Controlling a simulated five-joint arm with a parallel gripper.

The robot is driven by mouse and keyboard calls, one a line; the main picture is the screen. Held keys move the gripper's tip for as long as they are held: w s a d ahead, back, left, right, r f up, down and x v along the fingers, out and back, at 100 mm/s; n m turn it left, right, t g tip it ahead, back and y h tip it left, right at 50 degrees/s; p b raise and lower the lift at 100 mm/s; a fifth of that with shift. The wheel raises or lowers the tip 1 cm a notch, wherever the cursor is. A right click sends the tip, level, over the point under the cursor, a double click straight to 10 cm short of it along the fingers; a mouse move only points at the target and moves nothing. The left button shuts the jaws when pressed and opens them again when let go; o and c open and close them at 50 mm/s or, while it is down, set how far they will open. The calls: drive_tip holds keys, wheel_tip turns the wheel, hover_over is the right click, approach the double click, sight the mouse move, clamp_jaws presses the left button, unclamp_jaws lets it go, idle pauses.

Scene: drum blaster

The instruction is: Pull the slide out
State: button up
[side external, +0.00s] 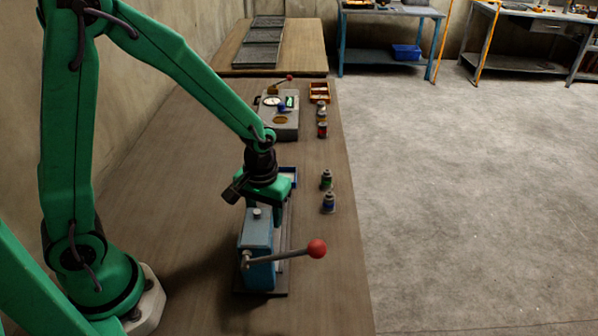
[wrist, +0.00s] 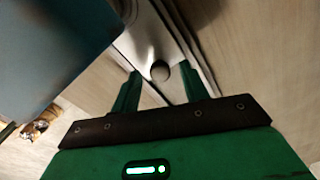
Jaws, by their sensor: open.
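The slide (wrist: 143,42) is a light metal plate in the wrist view, running up between darker rails. A dark round knob (wrist: 160,70) stands on its near end. My gripper (wrist: 161,77) is open, with one green finger on each side of the knob. I cannot tell whether either finger touches it. In the side external view my gripper (side external: 264,192) is low, just behind the blue machine (side external: 258,240), which hides the fingertips and most of the slide. A white and blue tray (side external: 289,177) shows just behind my gripper.
A lever with a red ball (side external: 317,249) sticks out to the right of the blue machine. Small cans (side external: 328,202) stand to the right on the bench. A grey box with a dial (side external: 278,116) and an orange tray (side external: 319,92) are farther back. The bench's left side is clear.

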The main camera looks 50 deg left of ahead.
drive_tip(key=shift+f, duration=0.2)
clamp_jaws()
drive_tip(key=w+a, duration=0.8)
drive_tip(key=shift+w+a, duration=0.1)
drive_tip(key=shift+w, duration=0.05)
unclamp_jaws()
idle(0.4)
